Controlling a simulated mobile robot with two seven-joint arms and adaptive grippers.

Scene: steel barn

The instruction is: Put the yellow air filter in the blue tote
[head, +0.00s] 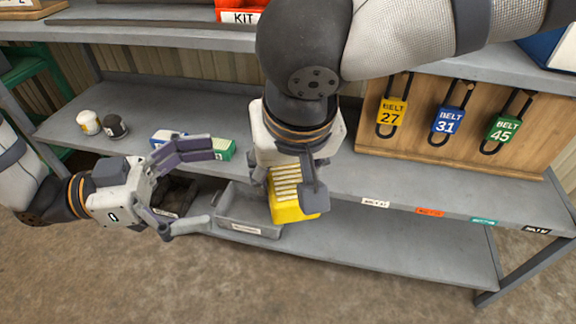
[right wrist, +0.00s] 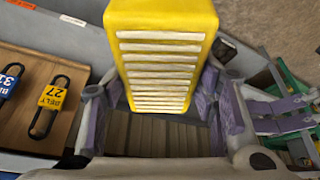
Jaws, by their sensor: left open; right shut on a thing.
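The yellow air filter (head: 292,208) is a yellow block with white pleats. My right gripper (head: 288,178) is shut on it and holds it in front of the shelf, pointing down. In the right wrist view the filter (right wrist: 160,55) sits between the two purple-padded fingers. My left gripper (head: 207,188) is open and empty, to the left of the filter and in front of the shelf. A blue thing (head: 548,45) is cut off at the upper right edge; I cannot tell whether it is the blue tote.
A grey bin (head: 262,231) stands on the lower shelf behind the filter. Small jars (head: 88,122) and a green-and-white box (head: 222,150) are at the left. The lower shelf's right part is clear.

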